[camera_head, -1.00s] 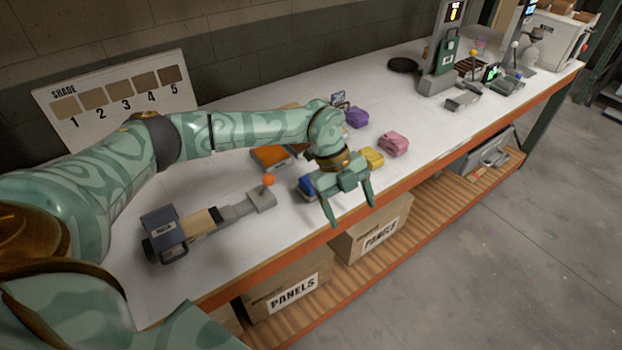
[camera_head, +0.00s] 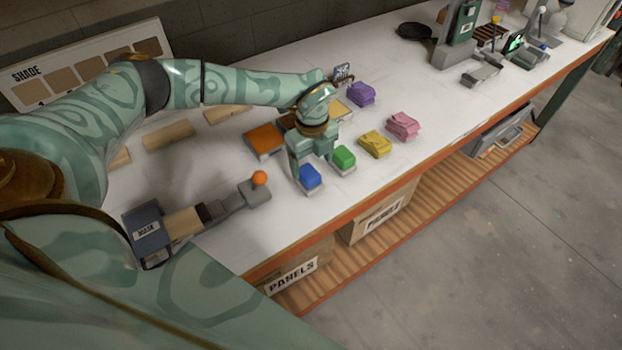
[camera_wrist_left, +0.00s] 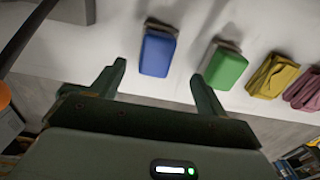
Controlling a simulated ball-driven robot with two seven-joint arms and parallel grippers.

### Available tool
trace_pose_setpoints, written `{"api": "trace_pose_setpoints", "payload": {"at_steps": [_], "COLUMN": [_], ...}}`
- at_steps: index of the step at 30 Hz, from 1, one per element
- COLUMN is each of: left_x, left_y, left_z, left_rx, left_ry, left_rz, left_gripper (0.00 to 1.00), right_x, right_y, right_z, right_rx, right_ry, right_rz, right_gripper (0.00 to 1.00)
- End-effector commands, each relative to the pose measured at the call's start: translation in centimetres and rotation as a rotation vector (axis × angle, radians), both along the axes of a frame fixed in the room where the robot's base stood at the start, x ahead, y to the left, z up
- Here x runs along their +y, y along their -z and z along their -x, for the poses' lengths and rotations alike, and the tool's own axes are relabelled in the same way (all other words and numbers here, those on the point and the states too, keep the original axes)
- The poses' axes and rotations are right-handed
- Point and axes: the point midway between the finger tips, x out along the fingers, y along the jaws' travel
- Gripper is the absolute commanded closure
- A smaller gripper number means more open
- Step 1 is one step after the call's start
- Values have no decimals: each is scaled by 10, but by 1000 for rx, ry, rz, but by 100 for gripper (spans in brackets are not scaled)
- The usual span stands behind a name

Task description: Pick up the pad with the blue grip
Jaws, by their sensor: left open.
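The pad with the blue grip (camera_head: 309,177) lies on the white bench near its front edge; it also shows in the left wrist view (camera_wrist_left: 158,51). A pad with a green grip (camera_head: 343,158) lies just to its right. My left gripper (camera_head: 312,162) is over the bench, by these two pads. In the left wrist view my left gripper (camera_wrist_left: 158,75) is open and empty, its fingers apart, with the blue grip showing between and beyond the fingertips. The green grip is close to the right finger. My right gripper is not in view.
Yellow (camera_head: 375,143), pink (camera_head: 402,126) and purple (camera_head: 360,94) folded cloths lie to the right. An orange-topped block (camera_head: 264,139) is behind the pads. A grey device with an orange ball (camera_head: 259,178) stands to the left. The bench's orange front edge (camera_head: 355,216) is close.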

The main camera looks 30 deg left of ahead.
Motion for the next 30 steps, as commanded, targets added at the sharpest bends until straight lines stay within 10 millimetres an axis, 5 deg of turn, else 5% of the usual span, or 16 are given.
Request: {"api": "trace_pose_setpoints", "payload": {"at_steps": [12, 21, 26, 30], "left_x": [2, 3, 3, 2], "left_y": [54, 58, 58, 58], "left_z": [3, 3, 3, 3], "left_rx": [3, -1, -1, -1], "left_ry": [-1, -1, -1, -1], "left_rz": [1, 1, 1, 1], "left_gripper": [25, 25, 69, 73], "right_x": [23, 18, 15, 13], "right_y": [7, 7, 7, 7], "right_z": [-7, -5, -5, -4], "right_rx": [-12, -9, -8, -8], "right_ry": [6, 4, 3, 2], "right_rz": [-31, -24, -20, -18], "right_gripper": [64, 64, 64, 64]}}
